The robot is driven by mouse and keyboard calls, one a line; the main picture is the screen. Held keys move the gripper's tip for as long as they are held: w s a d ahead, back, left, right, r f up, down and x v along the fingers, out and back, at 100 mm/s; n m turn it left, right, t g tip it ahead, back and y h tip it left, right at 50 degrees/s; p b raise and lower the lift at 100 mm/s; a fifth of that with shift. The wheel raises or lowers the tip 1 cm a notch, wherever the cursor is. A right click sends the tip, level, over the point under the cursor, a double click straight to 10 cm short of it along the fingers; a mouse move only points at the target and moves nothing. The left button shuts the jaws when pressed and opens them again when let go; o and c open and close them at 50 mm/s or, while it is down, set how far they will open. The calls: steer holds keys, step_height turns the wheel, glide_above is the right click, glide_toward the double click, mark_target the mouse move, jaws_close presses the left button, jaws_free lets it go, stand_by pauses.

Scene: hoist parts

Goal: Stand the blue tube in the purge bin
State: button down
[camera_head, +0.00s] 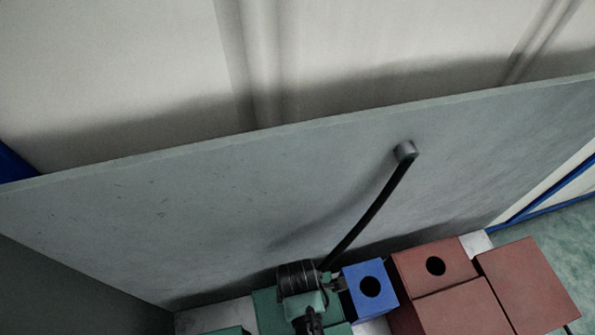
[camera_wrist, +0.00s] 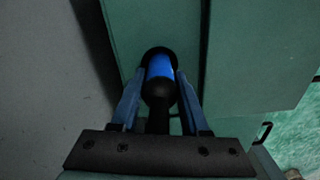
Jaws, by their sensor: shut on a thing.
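The blue tube (camera_wrist: 160,68) has a blue middle band and black ends. In the wrist view it stands between the two fingers of my gripper (camera_wrist: 161,80), which is shut on it. Green box surfaces lie beyond and beside it. In the head view my wrist is a dark shape at the bottom centre, over the green boxes, and I cannot make out the tube there. A blue box (camera_head: 358,280) with a round dark hole stands just right of my wrist. No label shows which box is the purge bin.
Red boxes (camera_head: 530,285) stand at the lower right; one red box (camera_head: 408,261) has a round hole. A green box (camera_head: 268,310) is below my wrist. A grey panel (camera_head: 200,220) rises behind, with a black bar (camera_head: 370,215) slanting down from a grey knob.

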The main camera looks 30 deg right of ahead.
step_height(320, 180, up, 13)
steer(key=p, duration=1.3)
steer(key=shift+r, duration=0.15)
